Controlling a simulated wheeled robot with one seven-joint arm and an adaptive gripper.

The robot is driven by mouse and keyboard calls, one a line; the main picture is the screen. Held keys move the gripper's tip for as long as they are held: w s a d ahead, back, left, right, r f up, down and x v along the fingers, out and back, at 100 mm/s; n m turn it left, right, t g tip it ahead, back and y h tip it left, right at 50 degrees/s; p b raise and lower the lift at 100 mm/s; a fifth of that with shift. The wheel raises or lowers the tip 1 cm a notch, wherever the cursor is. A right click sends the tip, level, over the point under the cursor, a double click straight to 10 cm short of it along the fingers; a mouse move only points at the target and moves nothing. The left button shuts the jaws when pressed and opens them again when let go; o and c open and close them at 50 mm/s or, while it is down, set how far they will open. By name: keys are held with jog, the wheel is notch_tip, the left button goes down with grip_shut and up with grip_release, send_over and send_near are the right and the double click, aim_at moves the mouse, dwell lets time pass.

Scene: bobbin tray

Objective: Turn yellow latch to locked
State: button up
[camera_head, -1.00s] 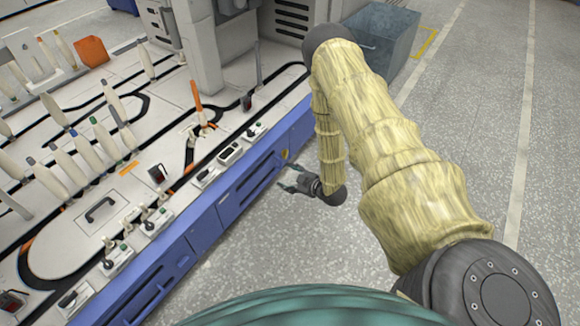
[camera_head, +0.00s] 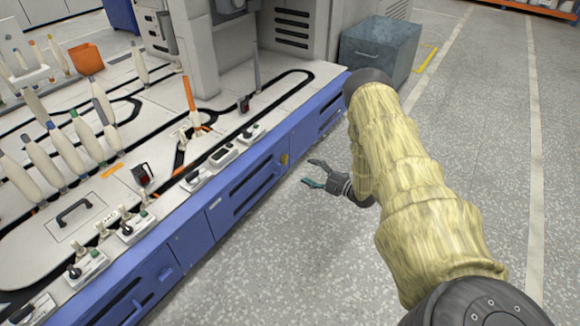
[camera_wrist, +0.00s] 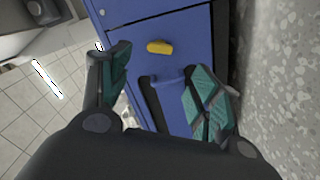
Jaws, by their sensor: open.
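The yellow latch (camera_wrist: 159,47) shows in the wrist view as a short rounded bar on the blue cabinet front, ahead of and between my fingers. Its long side runs roughly across the picture. In the head view the latch (camera_head: 284,159) is a small yellow spot on the blue side panel. My gripper (camera_head: 312,172) is open and empty, beside the blue panel and apart from the latch. In the wrist view my gripper (camera_wrist: 165,85) has its two teal-padded fingers spread wide. No contact with the latch shows.
The blue cabinet front (camera_head: 205,236) has dark slots and runs along the white machine top. Bobbins (camera_head: 65,150) stand on top. A grey bin (camera_head: 378,50) stands at the back. The speckled floor (camera_head: 290,270) beside the cabinet is clear.

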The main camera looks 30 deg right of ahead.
jog(key=b, duration=0.4)
send_near(283, 156)
jog(key=w+a+f, duration=0.2)
jog(key=w, duration=0.3)
jog(key=shift+w+a+r+b, duration=0.15)
jog(key=shift+w+a+b, duration=0.15)
jog(key=shift+w, duration=0.25)
jog(key=c, duration=1.1)
